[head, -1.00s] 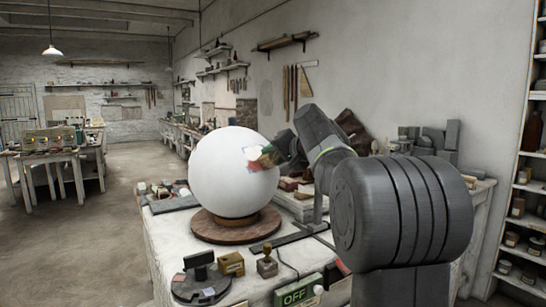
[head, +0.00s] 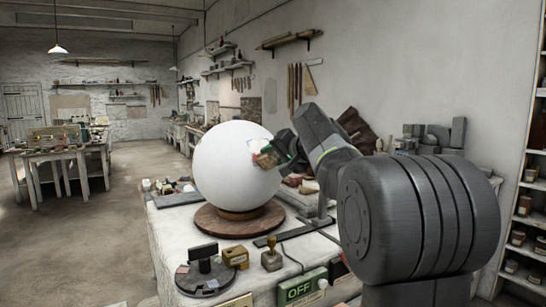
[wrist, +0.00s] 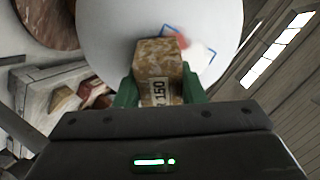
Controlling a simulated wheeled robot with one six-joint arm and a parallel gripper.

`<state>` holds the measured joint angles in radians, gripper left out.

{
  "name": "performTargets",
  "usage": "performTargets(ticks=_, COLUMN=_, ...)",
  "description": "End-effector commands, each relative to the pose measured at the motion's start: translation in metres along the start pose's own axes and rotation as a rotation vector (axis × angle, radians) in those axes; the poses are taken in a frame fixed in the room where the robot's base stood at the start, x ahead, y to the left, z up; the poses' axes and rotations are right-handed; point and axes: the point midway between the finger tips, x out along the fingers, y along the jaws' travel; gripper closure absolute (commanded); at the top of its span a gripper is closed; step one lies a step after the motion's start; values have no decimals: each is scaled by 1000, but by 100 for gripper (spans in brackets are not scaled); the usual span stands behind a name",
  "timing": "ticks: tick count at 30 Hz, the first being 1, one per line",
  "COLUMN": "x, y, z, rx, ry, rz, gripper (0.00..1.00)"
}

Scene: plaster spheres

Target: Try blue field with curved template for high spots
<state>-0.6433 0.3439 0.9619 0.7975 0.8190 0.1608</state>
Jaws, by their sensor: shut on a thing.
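A large white plaster sphere (head: 232,165) stands on a round wooden base (head: 240,219) on the bench. In the wrist view the sphere (wrist: 105,30) carries a blue-edged patch (wrist: 167,28), a red patch (wrist: 183,41) and a whitish patch (wrist: 201,56). My gripper (head: 281,152), with green fingers in the wrist view (wrist: 160,88), is shut on a worn tan block marked 150 (wrist: 158,60). The block is at the sphere's right side, over part of the patches; I cannot tell if it touches. I cannot make out a curved template.
In front of the sphere are a dark round holder (head: 205,278), a small tan box (head: 235,257), a wooden-handled stamp (head: 271,256) and a green OFF switch box (head: 301,288). Grey blocks (head: 440,135) stand at the back right. Open floor (head: 95,235) lies left.

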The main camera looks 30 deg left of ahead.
Motion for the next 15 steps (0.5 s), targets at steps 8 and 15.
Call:
performTargets(ticks=8, x=0, y=-1, z=-14, rx=-1, ry=1, rz=0, gripper=88)
performTargets(ticks=15, x=3, y=-2, z=-29, rx=0, ry=2, rz=0, gripper=88)
